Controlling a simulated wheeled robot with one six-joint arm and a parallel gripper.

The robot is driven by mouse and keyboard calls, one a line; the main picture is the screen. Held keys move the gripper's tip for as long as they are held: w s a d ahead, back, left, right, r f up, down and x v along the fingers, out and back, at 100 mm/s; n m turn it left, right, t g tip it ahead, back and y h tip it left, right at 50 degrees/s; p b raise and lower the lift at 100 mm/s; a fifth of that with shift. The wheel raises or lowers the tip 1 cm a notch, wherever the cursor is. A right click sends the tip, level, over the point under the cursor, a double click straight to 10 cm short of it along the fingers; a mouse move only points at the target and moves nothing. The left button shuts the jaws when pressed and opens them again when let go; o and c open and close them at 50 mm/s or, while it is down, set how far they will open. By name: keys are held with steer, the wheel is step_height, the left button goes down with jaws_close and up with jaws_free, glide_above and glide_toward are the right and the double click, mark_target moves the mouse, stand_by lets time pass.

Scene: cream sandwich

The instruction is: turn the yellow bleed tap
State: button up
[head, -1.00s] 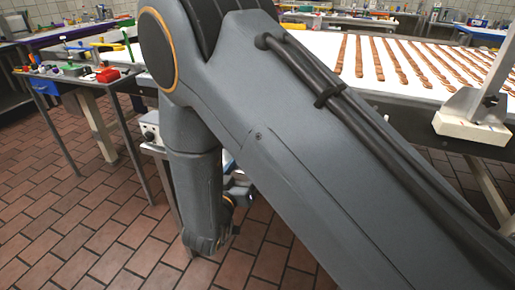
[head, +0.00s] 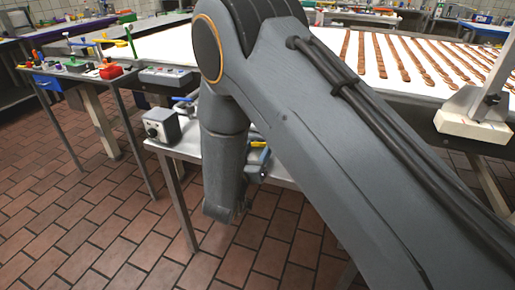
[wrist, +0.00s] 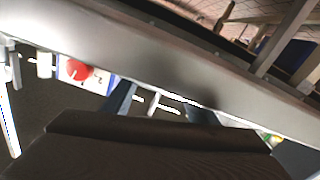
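A small yellow piece (head: 258,144) shows just right of my forearm in the head view, above a blue part at the low metal bench; I cannot tell for sure that it is the bleed tap. In the wrist view my gripper (wrist: 162,104) has two blue-grey fingers standing apart, with a thin pale fitting visible between them. A tiny yellow-green spot (wrist: 273,140) lies to the right there, too small to identify. My arm hides my gripper and part of the bench in the head view.
A grey control box (head: 161,125) stands on the low bench's (head: 190,149) left end. A side table with coloured tools and a red block (head: 110,71) is at left. The long white table (head: 400,86) carries brown strips. A red disc (wrist: 78,70) shows on a panel.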

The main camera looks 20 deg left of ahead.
steer(key=c, duration=0.5)
steer(key=shift+f+m+b, duration=0.15)
steer(key=shift+m+b, duration=0.05)
steer(key=shift+m, duration=0.6)
steer(key=shift+f+m+b, duration=0.15)
steer(key=shift+m+b, duration=0.05)
steer(key=shift+m, duration=0.6)
steer(key=o, duration=1.1)
steer(key=s, duration=0.5)
steer(key=s+b, duration=0.1)
steer(key=s, duration=0.2)
steer(key=shift+a, duration=0.3)
